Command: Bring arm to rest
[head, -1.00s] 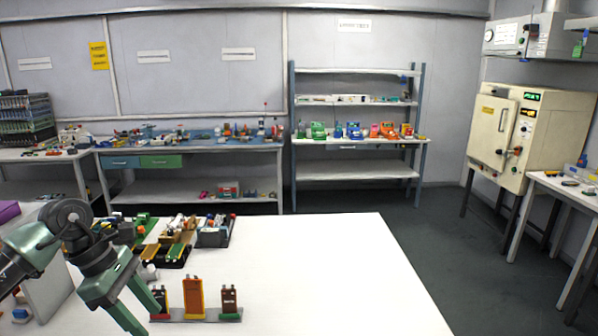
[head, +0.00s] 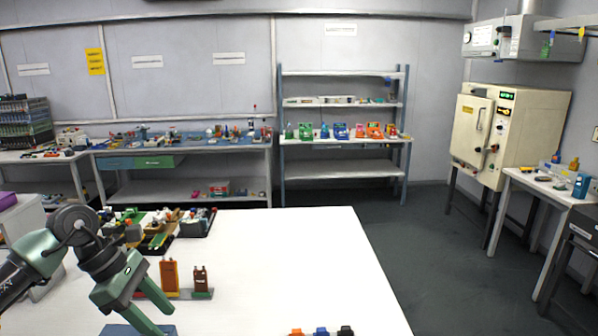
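My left arm comes in from the left, and its green gripper (head: 168,318) hangs over the white table (head: 290,265) with its two fingers apart and nothing seen between them. Just behind the fingers is a low stand (head: 190,294) holding an upright orange-red piece (head: 170,277) and a brown piece (head: 201,281). The gripper hides the stand's left end. I cannot tell whether the fingers touch the stand. A blue flat thing (head: 122,330) shows below the gripper, cut by the frame. My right gripper is out of view.
Trays of coloured parts (head: 196,223) lie at the table's far left. Small orange, blue and dark items (head: 322,331) show at the bottom edge. The table's middle and right are clear. A shelf (head: 345,170) and a cream oven (head: 510,135) stand beyond.

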